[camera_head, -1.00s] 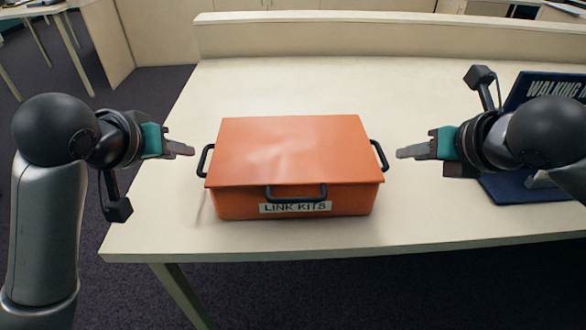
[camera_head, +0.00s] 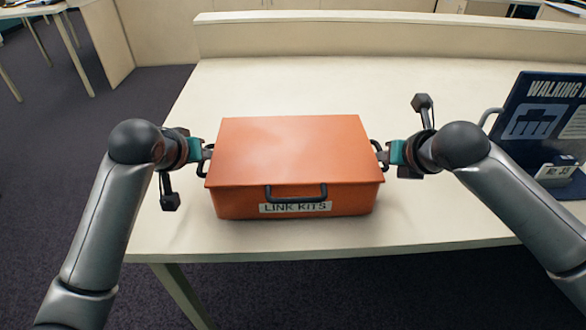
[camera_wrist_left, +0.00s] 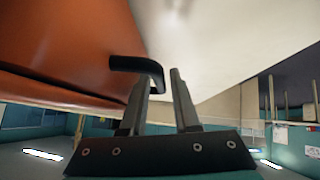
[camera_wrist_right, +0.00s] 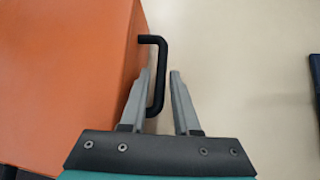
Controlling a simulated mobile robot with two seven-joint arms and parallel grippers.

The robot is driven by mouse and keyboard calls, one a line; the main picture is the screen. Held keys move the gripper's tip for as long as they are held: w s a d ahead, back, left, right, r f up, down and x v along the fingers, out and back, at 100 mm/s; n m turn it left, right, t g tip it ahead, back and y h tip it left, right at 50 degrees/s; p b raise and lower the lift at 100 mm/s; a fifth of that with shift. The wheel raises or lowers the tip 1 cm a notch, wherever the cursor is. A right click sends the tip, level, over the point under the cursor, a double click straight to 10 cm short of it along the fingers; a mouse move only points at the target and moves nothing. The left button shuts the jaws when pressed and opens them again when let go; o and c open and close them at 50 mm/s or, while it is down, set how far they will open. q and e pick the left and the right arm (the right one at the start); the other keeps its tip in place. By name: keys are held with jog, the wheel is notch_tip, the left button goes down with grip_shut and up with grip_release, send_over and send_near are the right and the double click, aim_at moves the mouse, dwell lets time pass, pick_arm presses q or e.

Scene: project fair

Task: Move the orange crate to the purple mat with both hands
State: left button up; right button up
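The orange crate (camera_head: 290,150) sits on the pale table, lid closed, with a "LINK KITS" label and a black front handle (camera_head: 296,192). My left gripper (camera_head: 206,152) is at its left side handle; in the left wrist view that black handle (camera_wrist_left: 137,64) reaches between the parted fingers (camera_wrist_left: 160,90). My right gripper (camera_head: 383,155) is at the right side handle; in the right wrist view that handle (camera_wrist_right: 162,70) lies between the parted fingers (camera_wrist_right: 162,90). Both grippers are open, with no clear grip on the handles. I see no purple mat in these views.
A dark blue display board (camera_head: 540,120) with a small white card (camera_head: 556,171) stands on the table at the right. The table (camera_head: 300,82) is clear behind the crate. A raised ledge (camera_head: 390,38) runs along its back edge.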

pick_arm(q)
jog(key=shift+c, duration=0.2)
pick_arm(e)
jog(key=shift+c, duration=0.2)
pick_arm(q)
grip_shut()
pick_arm(e)
grip_shut()
dwell(0.6)
pick_arm(q)
jog(key=shift+r, duration=0.2)
pick_arm(e)
jog(key=shift+w+r, duration=0.1)
jog(key=shift+r, duration=0.1)
